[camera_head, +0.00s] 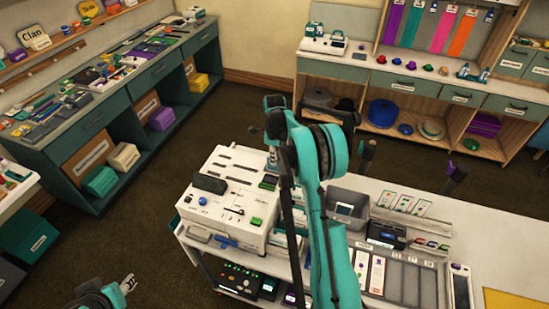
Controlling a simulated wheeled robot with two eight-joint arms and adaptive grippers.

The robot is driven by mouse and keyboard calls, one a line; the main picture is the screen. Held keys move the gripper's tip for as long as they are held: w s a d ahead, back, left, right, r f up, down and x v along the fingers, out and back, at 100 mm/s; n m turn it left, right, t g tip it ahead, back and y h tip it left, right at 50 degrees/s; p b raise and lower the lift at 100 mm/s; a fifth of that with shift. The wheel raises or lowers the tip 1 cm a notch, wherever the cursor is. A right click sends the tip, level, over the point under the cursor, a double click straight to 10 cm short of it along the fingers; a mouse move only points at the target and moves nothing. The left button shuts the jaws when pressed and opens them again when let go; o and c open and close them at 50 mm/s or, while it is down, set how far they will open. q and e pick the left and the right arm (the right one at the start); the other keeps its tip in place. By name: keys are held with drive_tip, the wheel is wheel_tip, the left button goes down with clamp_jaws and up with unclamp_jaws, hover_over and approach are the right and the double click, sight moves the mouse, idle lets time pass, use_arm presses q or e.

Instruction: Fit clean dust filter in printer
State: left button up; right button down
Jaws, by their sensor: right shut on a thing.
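The printer (222,213) is a white box-shaped machine on the white cart. Its top has dark slots, a black block, small buttons and green parts. My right gripper (272,163) points down at the printer's back right part, close above its top. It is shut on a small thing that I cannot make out. My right arm hides part of the printer's right side. I cannot pick out the clean dust filter for certain. My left gripper (128,283) is low at the bottom left, over the floor, away from the printer. Its fingers are too small to read.
A grey bin (347,207) and a black device (386,234) stand right of my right arm, with cards and grey-slotted trays nearby. A cluttered teal counter (100,90) runs along the left. A shelf unit (400,80) stands at the back. Brown floor between is clear.

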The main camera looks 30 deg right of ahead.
sight(275, 171)
drive_tip(key=shift+f+b, duration=1.35)
drive_tip(key=shift+f, duration=0.5)
drive_tip(key=c, duration=1.5)
unclamp_jaws()
drive_tip(key=shift+c, duration=0.2)
wheel_tip(275, 171, up, 12)
drive_tip(key=shift+a, duration=0.1)
